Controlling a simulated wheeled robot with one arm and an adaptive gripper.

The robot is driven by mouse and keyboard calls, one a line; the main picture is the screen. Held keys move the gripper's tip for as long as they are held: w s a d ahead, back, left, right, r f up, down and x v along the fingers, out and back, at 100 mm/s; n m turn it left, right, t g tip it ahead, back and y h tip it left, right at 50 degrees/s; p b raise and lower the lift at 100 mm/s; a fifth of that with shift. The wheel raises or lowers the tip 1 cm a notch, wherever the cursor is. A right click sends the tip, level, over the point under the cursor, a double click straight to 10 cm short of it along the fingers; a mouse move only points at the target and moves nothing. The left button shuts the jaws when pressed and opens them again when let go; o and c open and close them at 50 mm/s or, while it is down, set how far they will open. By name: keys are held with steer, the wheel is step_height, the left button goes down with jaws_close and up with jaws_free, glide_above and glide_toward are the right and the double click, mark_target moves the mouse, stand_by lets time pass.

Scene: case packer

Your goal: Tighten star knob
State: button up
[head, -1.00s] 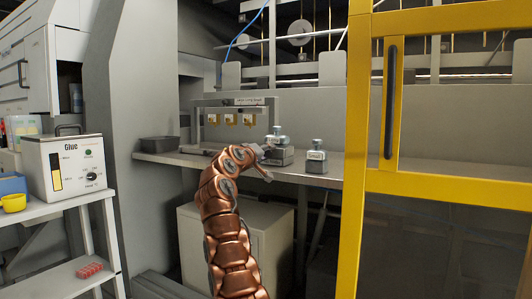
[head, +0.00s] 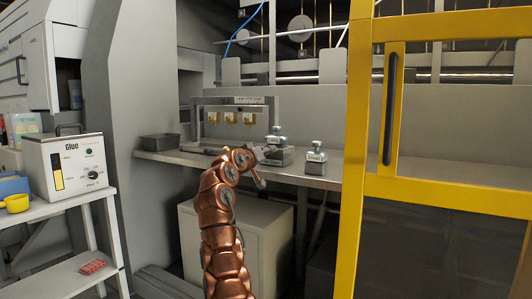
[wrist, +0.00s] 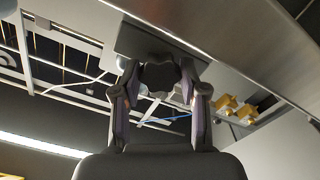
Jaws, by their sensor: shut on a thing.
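A dark knob with a lobed edge (wrist: 160,76) sits between the two fingers of my gripper (wrist: 160,92) in the wrist view. The fingers touch it from both sides, so my gripper is shut on it. The knob lies against the underside of a grey metal plate (wrist: 142,40). In the head view my gripper (head: 262,168) is at the front edge of the metal shelf, just left of and below a grey block. I cannot make out the knob there.
Two grey blocks with knobbed tops, one at the back (head: 277,153) and one to the right (head: 316,162), stand on the shelf (head: 215,167). A dark tray (head: 160,142) is at its left. A yellow door frame (head: 357,150) stands at the right.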

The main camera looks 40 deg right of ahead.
steer(key=o, duration=1.1)
steer(key=shift+a, duration=0.15)
steer(key=shift+v, duration=5.8)
